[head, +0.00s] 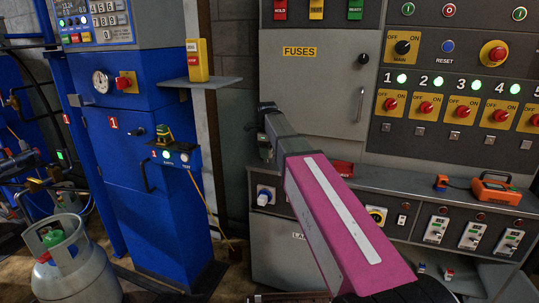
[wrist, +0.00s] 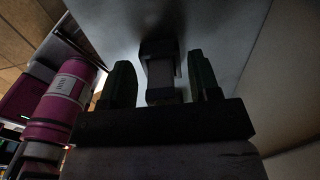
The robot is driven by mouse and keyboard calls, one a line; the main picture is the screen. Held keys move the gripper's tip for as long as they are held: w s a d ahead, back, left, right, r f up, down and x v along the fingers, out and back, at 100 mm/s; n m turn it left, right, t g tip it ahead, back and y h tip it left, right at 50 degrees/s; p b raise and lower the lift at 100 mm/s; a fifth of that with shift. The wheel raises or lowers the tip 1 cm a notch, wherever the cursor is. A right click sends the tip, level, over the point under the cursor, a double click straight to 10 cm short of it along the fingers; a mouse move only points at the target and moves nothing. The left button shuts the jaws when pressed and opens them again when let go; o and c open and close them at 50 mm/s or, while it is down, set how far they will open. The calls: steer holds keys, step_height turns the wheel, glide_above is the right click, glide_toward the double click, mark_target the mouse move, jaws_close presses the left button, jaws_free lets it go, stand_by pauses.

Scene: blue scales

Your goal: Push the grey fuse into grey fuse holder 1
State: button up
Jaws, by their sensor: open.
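My gripper (wrist: 160,62) shows in the wrist view with its two dark green fingers apart. A dark block with a grey middle (wrist: 163,75) stands between the fingers, in front of a pale grey surface. A gap shows on each side of it. I cannot tell whether this is the grey fuse, its holder or both. In the head view my magenta arm reaches to the left edge of the grey cabinet labelled FUSES (head: 318,75), and my gripper is mostly hidden behind the arm. The cabinet door is shut. I cannot make out grey fuse holder 1 in the head view.
A blue cabinet (head: 150,130) stands on the left, with a shelf (head: 205,82) bearing a yellow box. A gas cylinder (head: 72,262) is at the lower left. A switch panel (head: 455,100) and a counter with an orange device (head: 494,188) are on the right.

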steer(key=c, duration=1)
steer(key=shift+c, duration=0.2)
steer(key=shift+r, duration=0.45)
step_height(320, 180, up, 4)
steer(key=shift+s+a+f, duration=0.15)
steer(key=shift+f, duration=0.1)
steer(key=s+a+r, duration=0.6)
steer(key=s+a, duration=0.1)
steer(key=s, duration=0.1)
steer(key=shift+s+a+r, duration=0.15)
steer(key=shift+a+r, duration=0.1)
steer(key=shift+a, duration=0.05)
